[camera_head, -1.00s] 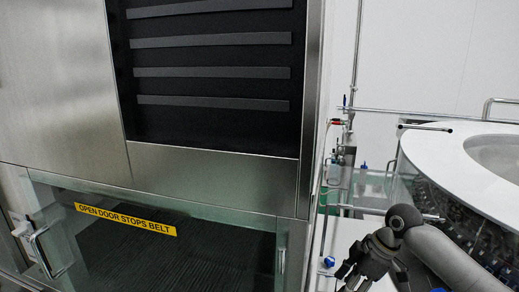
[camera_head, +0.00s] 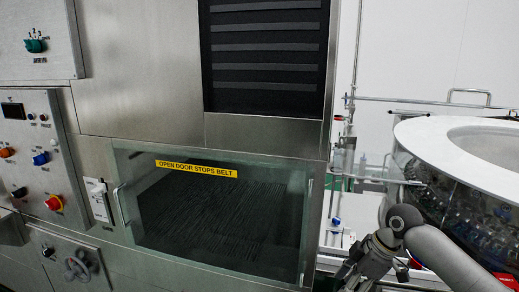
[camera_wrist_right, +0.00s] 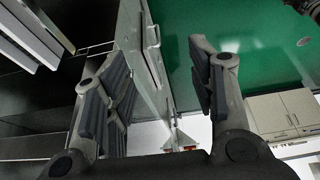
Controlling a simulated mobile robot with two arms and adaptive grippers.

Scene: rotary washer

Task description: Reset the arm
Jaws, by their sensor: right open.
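My right arm (camera_head: 440,255) comes in at the lower right of the head view, bent at the elbow, with its gripper (camera_head: 362,268) pointing down and left near the bottom edge. In the right wrist view, the right gripper (camera_wrist_right: 165,95) has its two dark-padded fingers spread wide apart with nothing between them. My left arm and gripper are not in view.
A steel washer cabinet with a glass door (camera_head: 215,215) and yellow label (camera_head: 196,168) fills the left and middle. Control panels (camera_head: 35,150) stand at far left. A round white-topped machine (camera_head: 425,135) is at right, close behind my right arm. Pipes (camera_head: 345,120) run between.

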